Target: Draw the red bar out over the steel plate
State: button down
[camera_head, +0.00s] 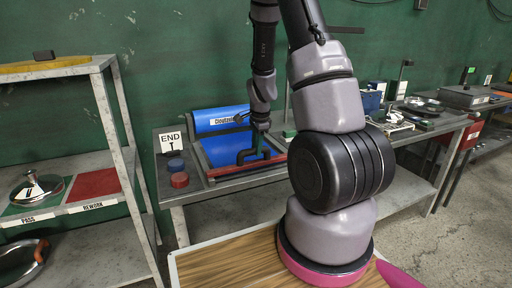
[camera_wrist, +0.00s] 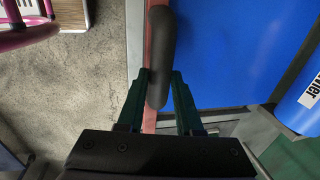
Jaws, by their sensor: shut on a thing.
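The red bar (camera_head: 232,171) lies along the front edge of the blue sheet (camera_head: 224,148) on the bench. In the wrist view the bar (camera_wrist: 149,30) runs up and down, left of the blue sheet (camera_wrist: 215,55). A black handle (camera_wrist: 160,45) sits on the bar. My gripper (camera_wrist: 160,88) has its two green fingers either side of this handle and is shut on it. In the head view my gripper (camera_head: 260,150) is at the bar, partly hidden by my arm. A grey metal edge (camera_head: 201,163) borders the sheet; I cannot tell how much steel plate lies under it.
A blue roll (camera_head: 220,119) with a label stands behind the sheet. A shelf rack (camera_head: 110,160) stands left. More equipment fills the bench's right side.

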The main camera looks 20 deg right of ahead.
jog(key=c, duration=0.6)
grip_release()
jog(key=r, duration=0.3)
jog(key=s+r, duration=0.1)
jog(key=r, duration=0.3)
jog(key=s+r, duration=0.1)
jog(key=r, duration=0.2)
jog(key=shift+r, duration=0.3)
jog(key=s+a+r+n+t, duration=0.1)
jog(key=s+a+r+n, duration=0.2)
jog(key=s+r, duration=0.3)
jog(key=s+a+r+n+t+y, duration=0.1)
jog(key=s+a+r+n, duration=0.3)
jog(key=r, duration=0.5)
jog(key=s+a+r+n+t+y, duration=0.1)
jog(key=s+a+r+n+t, duration=0.2)
jog(key=s+r+n, duration=0.4)
jog(key=shift+s+a+r, duration=0.1)
jog(key=shift+s+r, duration=0.05)
jog(key=shift+s, duration=0.6)
jog(key=shift+s+a+r, duration=0.1)
jog(key=shift+s+r, duration=0.05)
jog(key=shift+s, duration=0.55)
